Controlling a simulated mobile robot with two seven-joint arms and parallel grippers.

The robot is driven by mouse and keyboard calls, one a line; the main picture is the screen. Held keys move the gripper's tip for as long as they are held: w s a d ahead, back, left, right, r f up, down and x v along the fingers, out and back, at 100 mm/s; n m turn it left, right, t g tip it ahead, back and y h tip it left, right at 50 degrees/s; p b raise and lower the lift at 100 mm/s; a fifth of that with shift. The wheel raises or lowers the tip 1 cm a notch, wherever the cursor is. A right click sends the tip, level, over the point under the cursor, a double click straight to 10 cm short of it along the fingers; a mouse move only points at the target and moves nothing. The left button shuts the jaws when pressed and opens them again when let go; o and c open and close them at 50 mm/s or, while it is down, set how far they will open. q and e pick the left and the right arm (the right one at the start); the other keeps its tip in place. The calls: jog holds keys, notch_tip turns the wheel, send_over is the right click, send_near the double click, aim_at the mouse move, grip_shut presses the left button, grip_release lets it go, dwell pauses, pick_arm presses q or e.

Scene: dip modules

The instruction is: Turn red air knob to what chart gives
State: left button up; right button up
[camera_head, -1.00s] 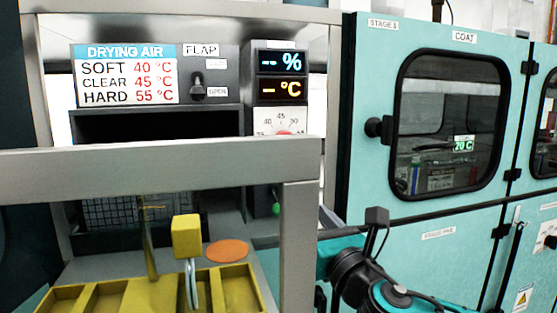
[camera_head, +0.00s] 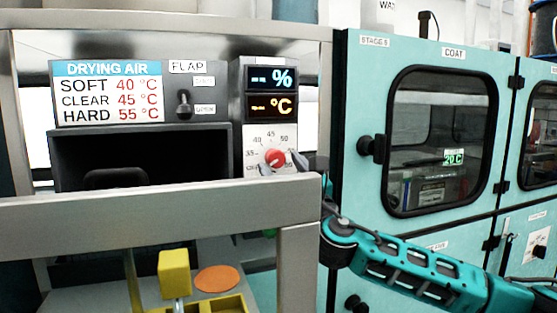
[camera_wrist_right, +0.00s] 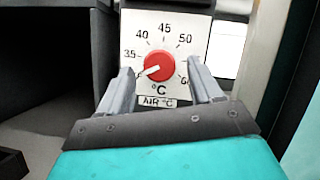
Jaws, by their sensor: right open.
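The red air knob (camera_head: 274,158) sits on a white dial plate below the two displays. In the right wrist view the knob (camera_wrist_right: 159,66) has a white pointer line aimed to the lower left, below the 35 mark. My right gripper (camera_head: 292,161) is at the dial. In the wrist view its open fingers (camera_wrist_right: 160,70) stand on either side of the knob's lower part, with no clear contact. The left finger covers part of the low end of the scale. The DRYING AIR chart (camera_head: 108,93) reads SOFT 40, CLEAR 45, HARD 55 °C. My left gripper is not in view.
The displays (camera_head: 272,91) show dashes for % and °C. A FLAP switch (camera_head: 184,103) is left of them. A grey frame bar (camera_head: 150,205) crosses in front. A yellow block (camera_head: 174,273) and an orange disc (camera_head: 217,279) are below. The teal COAT cabinet (camera_head: 430,225) stands at right.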

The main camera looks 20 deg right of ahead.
jog(key=shift+x, duration=1.1)
jog(key=shift+c, duration=0.3)
jog(key=shift+c, duration=0.7)
jog(key=c, duration=0.9)
jog(key=shift+o, duration=0.2)
